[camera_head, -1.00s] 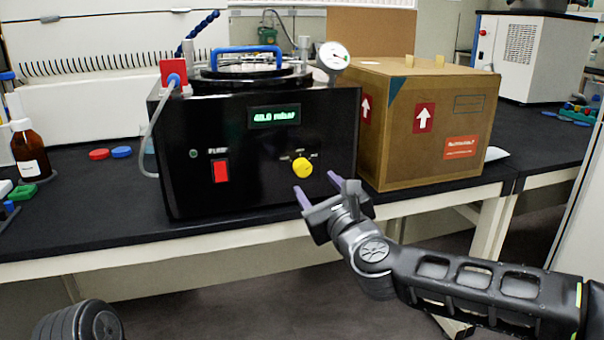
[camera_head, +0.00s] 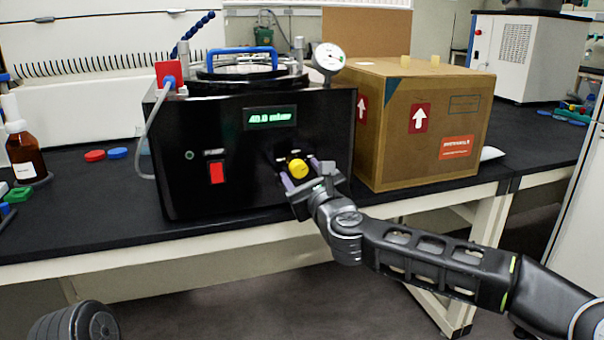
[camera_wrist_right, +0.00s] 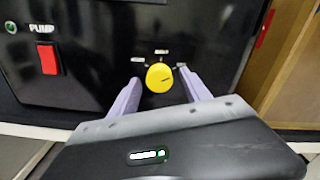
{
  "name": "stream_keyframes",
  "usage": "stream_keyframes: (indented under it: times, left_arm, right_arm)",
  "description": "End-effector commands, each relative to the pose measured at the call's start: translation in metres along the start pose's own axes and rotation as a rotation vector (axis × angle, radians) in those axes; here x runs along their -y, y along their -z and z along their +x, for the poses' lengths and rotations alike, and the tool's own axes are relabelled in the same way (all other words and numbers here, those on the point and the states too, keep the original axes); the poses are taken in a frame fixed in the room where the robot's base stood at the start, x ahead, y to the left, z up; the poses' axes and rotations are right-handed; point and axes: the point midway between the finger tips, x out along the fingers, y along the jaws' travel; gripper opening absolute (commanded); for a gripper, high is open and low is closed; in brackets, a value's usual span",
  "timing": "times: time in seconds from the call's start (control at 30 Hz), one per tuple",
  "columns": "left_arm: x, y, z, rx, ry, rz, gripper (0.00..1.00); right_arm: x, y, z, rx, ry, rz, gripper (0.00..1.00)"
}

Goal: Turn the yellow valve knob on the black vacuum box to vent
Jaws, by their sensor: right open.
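The black vacuum box (camera_head: 180,150) stands on the dark bench, its front panel facing me. The yellow valve knob (camera_head: 298,168) is on the lower right of that panel; it also shows in the right wrist view (camera_wrist_right: 159,77), with a dark pointer line on its face and small labels around it. My right gripper (camera_head: 300,172) is open, its two purple fingers on either side of the knob. In the wrist view a gap shows between the knob and each finger (camera_wrist_right: 160,88). My left gripper is not in view.
A cardboard box (camera_head: 400,130) stands close to the right of the vacuum box. A red switch (camera_head: 216,172) sits left on the panel. A brown bottle (camera_head: 26,152) and red and blue caps (camera_head: 95,156) are on the bench at left.

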Motion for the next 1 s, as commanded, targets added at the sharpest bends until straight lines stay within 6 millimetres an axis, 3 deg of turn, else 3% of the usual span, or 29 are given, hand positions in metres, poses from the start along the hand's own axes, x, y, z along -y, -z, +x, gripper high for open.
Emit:
stream_keyframes:
  times: [0.2, 0.87, 1.0]
  left_arm:
    - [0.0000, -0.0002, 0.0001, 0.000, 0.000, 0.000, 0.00]
    - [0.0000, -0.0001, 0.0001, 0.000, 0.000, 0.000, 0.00]
    - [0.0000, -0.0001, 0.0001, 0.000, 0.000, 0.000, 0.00]
  right_arm:
    - [0.0001, 0.0001, 0.0000, 0.000, 0.000, -0.001, 0.55]
    - [0.0004, 0.0000, -0.0003, 0.000, 0.001, 0.000, 0.01]
    - [0.0005, 0.0000, -0.0003, 0.000, 0.001, -0.001, 0.00]
